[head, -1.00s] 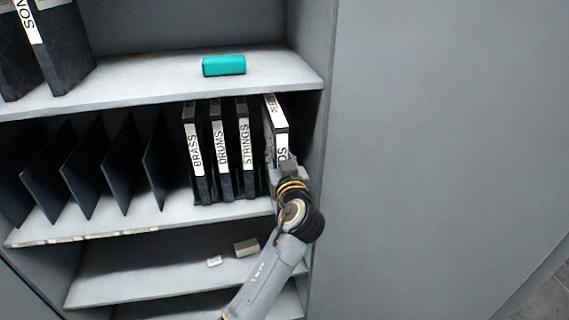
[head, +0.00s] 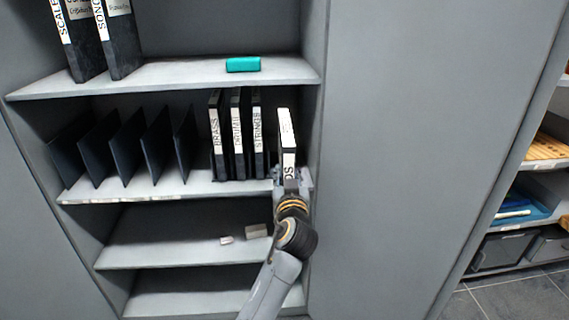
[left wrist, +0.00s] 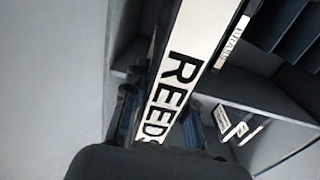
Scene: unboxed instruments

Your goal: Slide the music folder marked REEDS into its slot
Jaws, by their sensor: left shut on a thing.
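The REEDS folder (head: 286,135) is black with a white spine and stands nearly upright at the right end of the middle shelf, slightly tilted. My left gripper (head: 290,182) is shut on its lower front, near the shelf's front edge, and covers part of the spine lettering. In the left wrist view the folder (left wrist: 180,80) shows REEDS in large letters. The folder is further forward than the row of BRASS (head: 217,140), DRUMS (head: 237,140) and STRINGS (head: 258,140) folders, with a gap to STRINGS. Its rear is hidden. My right gripper is out of view.
The cabinet's right wall (head: 314,120) is close beside the folder. Several dark dividers (head: 155,145) stand to the left. A teal box (head: 243,64) and black binders (head: 120,45) are on the shelf above. Two small blocks, one larger (head: 257,231), lie below.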

